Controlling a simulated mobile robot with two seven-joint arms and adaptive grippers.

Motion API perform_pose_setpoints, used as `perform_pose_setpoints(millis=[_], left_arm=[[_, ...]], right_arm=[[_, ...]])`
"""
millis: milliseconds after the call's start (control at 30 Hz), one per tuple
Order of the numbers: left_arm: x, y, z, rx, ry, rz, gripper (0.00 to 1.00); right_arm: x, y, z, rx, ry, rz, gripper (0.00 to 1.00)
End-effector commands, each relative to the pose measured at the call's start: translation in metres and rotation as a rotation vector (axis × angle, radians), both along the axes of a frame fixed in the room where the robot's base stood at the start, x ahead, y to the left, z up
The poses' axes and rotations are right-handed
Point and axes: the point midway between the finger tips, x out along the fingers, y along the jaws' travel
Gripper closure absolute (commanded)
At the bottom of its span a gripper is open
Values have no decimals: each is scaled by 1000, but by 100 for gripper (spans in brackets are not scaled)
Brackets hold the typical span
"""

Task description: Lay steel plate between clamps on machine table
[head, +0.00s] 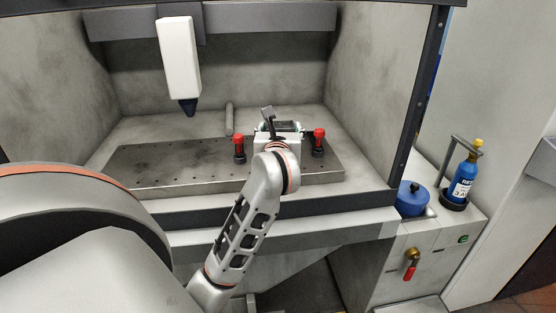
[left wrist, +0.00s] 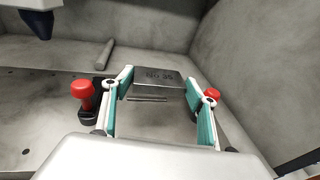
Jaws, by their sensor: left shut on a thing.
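The steel plate (left wrist: 157,78) is a small grey block with dark markings, held between the fingertips of my left gripper (left wrist: 158,88) in the left wrist view. In the head view, the gripper (head: 280,130) is over the machine table (head: 165,160), largely hidden by my wrist. The left clamp (head: 239,146) and right clamp (head: 319,140) have red knobs and stand on either side of the gripper. The left clamp (left wrist: 83,90) and right clamp (left wrist: 212,94) also flank the fingers in the wrist view. I cannot tell whether the plate touches the table.
A white tool head with a dark tip (head: 179,65) hangs at the upper left. A grey rod (head: 229,118) lies behind the table. The machine's walls enclose the back and sides. A blue pot (head: 412,196) and blue bottle (head: 464,180) stand outside at the right.

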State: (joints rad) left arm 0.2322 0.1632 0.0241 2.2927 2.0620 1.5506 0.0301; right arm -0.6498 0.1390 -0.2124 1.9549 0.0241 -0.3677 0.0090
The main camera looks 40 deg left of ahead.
Motion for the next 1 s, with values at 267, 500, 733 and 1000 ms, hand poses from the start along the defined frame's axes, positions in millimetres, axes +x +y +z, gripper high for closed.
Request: perform_pose_setpoints(millis=[267, 500, 733, 1000], left_arm=[[0, 0, -40, 4, -3, 1, 82], [0, 0, -63, 3, -1, 0, 82], [0, 0, -85, 4, -5, 0, 82], [0, 0, -85, 4, -6, 0, 82]], right_arm=[[-1, 0, -8, 1, 0, 0, 60], [0, 1, -10, 4, -4, 0, 60], [-2, 1, -19, 2, 4, 0, 60], [-3, 0, -21, 1, 9, 0, 60]])
